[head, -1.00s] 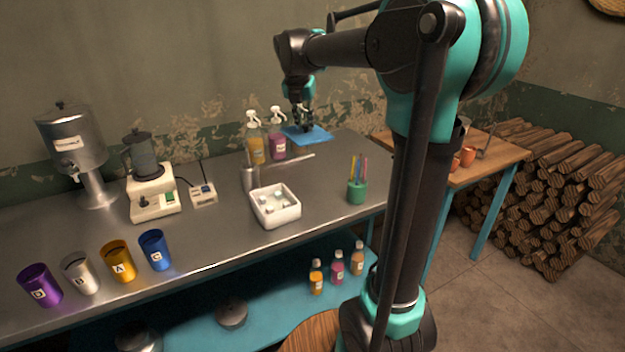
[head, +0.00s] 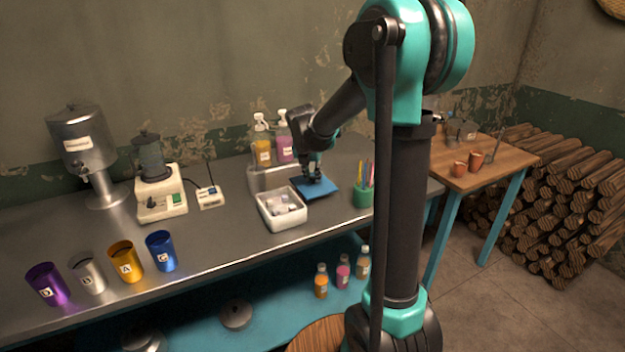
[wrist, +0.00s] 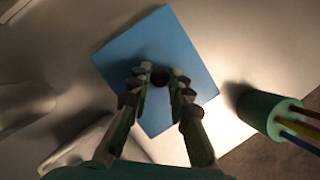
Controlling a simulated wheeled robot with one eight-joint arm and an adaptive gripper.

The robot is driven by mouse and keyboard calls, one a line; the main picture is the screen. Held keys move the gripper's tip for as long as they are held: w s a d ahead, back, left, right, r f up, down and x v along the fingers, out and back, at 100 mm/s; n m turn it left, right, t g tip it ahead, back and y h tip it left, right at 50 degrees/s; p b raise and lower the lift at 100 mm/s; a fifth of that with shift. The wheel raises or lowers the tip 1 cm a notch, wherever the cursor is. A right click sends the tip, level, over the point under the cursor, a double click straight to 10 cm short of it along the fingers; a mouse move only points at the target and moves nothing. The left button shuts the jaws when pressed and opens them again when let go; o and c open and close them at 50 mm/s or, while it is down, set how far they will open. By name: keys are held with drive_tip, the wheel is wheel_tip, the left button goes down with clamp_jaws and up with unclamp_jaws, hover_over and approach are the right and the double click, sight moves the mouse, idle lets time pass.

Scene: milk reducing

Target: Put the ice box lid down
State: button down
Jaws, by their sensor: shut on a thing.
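The ice box lid (head: 326,189) is a flat blue square. It is just right of the open white ice box (head: 286,222), low over the metal table; I cannot tell whether it touches the top. My gripper (head: 314,177) points down over the lid. In the wrist view my gripper (wrist: 160,76) is shut on a small dark knob at the middle of the lid (wrist: 185,45). The fingers hide most of the knob. Pale pieces lie in the ice box, part of which shows at lower left in the wrist view.
A green pen cup (head: 362,196) with coloured sticks stands close to the right of the lid. Several coloured cups (head: 125,265) stand at the left front. The table (head: 225,222) is clear left of the ice box.

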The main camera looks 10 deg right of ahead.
drive_tip(key=shift+f, duration=0.7)
drive_tip(key=shift+f, duration=0.15)
drive_tip(key=c, duration=1.4)
unclamp_jaws()
